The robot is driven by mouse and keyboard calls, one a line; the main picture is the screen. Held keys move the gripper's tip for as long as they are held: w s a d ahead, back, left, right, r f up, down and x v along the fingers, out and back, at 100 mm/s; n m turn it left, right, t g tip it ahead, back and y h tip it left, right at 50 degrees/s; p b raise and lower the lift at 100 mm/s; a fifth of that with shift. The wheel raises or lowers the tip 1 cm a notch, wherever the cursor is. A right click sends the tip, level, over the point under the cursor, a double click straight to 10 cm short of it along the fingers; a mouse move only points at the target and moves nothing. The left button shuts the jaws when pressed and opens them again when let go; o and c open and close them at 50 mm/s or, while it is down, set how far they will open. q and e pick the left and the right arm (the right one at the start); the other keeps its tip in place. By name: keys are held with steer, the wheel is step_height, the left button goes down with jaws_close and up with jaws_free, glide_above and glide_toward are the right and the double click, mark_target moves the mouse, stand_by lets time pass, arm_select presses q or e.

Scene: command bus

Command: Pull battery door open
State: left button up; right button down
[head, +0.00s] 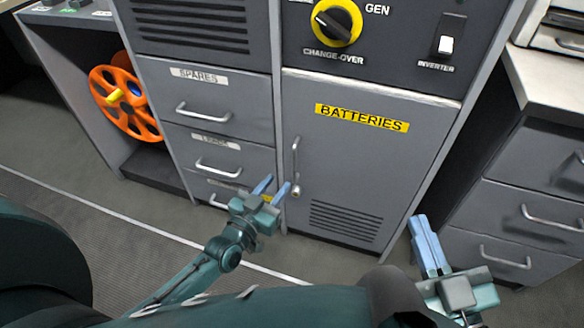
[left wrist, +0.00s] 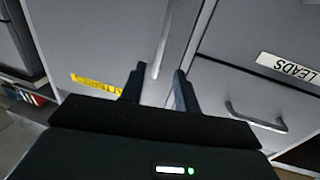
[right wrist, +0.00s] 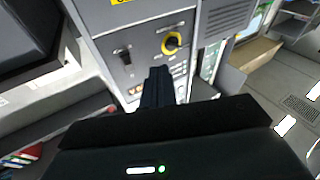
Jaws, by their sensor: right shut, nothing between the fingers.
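The grey battery door (head: 365,165) with its yellow BATTERIES label (head: 361,118) looks closed in the head view. Its vertical bar handle (head: 295,160) is on the door's left edge, with a small round knob or lock below it. My left gripper (head: 273,187) is open, just below and left of the handle's lower end. In the left wrist view the handle (left wrist: 163,50) runs down between the two spread fingers (left wrist: 157,88); I cannot tell if they touch it. My right gripper (head: 428,242) is shut and empty, right of the door's lower corner; its fingers are together in the right wrist view (right wrist: 158,85).
Drawers labelled SPARES (head: 220,105) and LEADS (head: 215,150) with bar handles stand left of the door. An orange reel (head: 125,103) sits further left. A drawer cabinet (head: 525,205) stands at the right. Floor (head: 150,235) is open in front.

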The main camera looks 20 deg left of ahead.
mark_target(293, 164)
arm_select(q)
steer(key=b+x, duration=0.2)
steer(key=x, duration=0.6)
steer(key=shift+c, duration=0.2)
jaws_close()
